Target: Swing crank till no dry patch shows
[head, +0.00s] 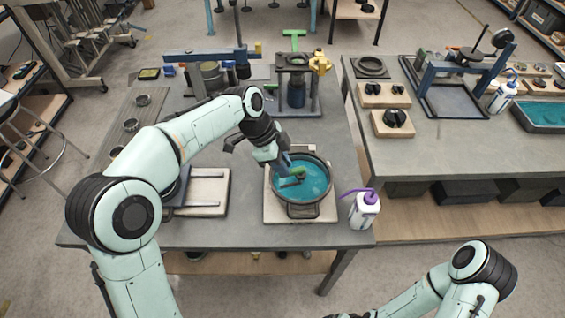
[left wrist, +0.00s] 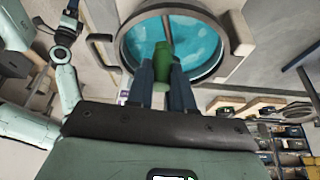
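A round dark-rimmed pan (head: 329,190) holds teal liquid (head: 312,177) and sits on a pale square board (head: 272,213) at the table's front. A green crank handle (head: 298,172) stands in it, with a dark crank arm low over the teal. My left gripper (head: 285,164) is over the pan. In the left wrist view its two blue fingers (left wrist: 162,82) are closed on either side of the green handle (left wrist: 163,60). Paler streaks show in the teal (left wrist: 195,40); part of the surface is hidden by the gripper. My right gripper (left wrist: 67,28) is away from the pan, its fingers unclear.
A white bottle with a purple cap (head: 364,208) stands just right of the pan. A pale board with rails (head: 207,190) lies to the left. A press-like stand (head: 295,85) is behind. A second table (head: 450,155) stands right, past a gap.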

